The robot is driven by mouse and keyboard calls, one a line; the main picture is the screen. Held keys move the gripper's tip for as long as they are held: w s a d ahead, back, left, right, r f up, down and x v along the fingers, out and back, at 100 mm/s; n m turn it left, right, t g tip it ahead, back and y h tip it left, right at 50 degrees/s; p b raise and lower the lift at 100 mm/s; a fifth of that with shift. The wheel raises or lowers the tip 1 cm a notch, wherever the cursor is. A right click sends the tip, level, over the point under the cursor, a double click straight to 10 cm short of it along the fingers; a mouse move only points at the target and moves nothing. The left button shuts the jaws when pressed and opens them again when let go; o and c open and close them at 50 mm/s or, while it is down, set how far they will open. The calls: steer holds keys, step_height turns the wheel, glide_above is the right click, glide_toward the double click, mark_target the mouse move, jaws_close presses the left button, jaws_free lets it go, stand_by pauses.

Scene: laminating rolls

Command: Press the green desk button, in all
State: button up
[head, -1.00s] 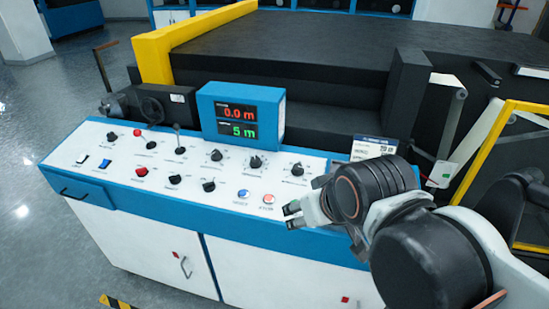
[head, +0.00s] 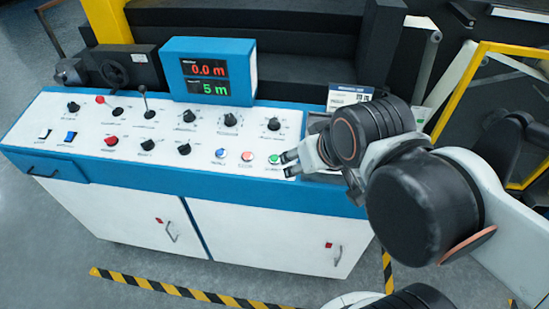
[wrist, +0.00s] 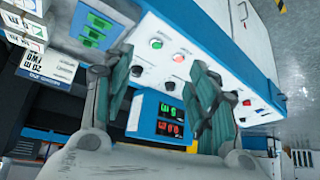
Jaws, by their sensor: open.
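The green desk button (head: 274,159) sits at the right end of a row of round buttons on the white sloped control desk (head: 60,115). It also shows in the wrist view as a green round button (wrist: 156,44), beyond and between my fingers. My gripper (head: 288,164) is open and empty, its fingertips just right of the green button in the head view. A gap to the desk surface cannot be judged exactly. In the wrist view both fingers (wrist: 160,68) stand apart with nothing between them.
A red button (head: 247,156) and a blue button (head: 221,153) lie left of the green one. Several black knobs and a lever (head: 145,98) cover the desk. A blue display box (head: 208,72) reads 0.0 m and 5 m. A label card (head: 348,96) stands behind my gripper.

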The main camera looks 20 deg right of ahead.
jaws_close()
stand_by(1.2)
